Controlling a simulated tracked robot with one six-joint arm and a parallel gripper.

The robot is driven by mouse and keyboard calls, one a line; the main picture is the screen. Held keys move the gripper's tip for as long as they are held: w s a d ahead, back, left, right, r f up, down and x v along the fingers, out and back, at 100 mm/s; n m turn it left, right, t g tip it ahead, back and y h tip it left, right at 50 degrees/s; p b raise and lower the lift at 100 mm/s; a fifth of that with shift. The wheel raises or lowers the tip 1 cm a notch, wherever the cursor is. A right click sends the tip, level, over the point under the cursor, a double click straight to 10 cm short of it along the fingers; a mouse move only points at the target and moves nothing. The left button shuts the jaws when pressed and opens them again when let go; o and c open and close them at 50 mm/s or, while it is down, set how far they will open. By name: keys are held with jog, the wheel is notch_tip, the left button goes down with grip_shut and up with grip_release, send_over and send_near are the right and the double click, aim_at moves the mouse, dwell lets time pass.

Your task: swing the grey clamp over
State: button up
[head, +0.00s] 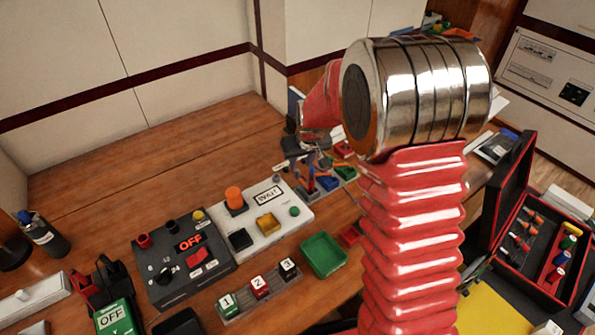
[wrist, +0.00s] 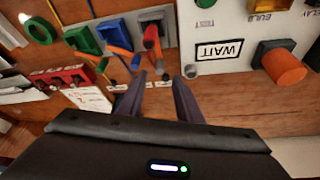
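I cannot pick out a grey clamp for certain in either view. My gripper (wrist: 159,78) shows in the wrist view with its two dark fingers apart and nothing between them. In the head view my gripper (head: 308,163) is small and partly hidden among the coloured parts behind the white panel. Beyond the fingertips in the wrist view, a grey strip (wrist: 116,32) carries a green block (wrist: 82,40), a blue block (wrist: 114,36) and a red block (wrist: 151,36), with orange and blue leads. A small grey round piece (wrist: 190,71) lies right of the fingers.
The white panel (wrist: 225,68) with a WAIT label and an orange knob (wrist: 284,64) is at right. In the head view, a black OFF box (head: 185,265), numbered blocks (head: 259,287) and a green tray (head: 323,254) stand nearer. The wooden tabletop's back left is clear.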

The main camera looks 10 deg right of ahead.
aim_at(298, 171)
jog(key=shift+x, duration=3.65)
grip_shut()
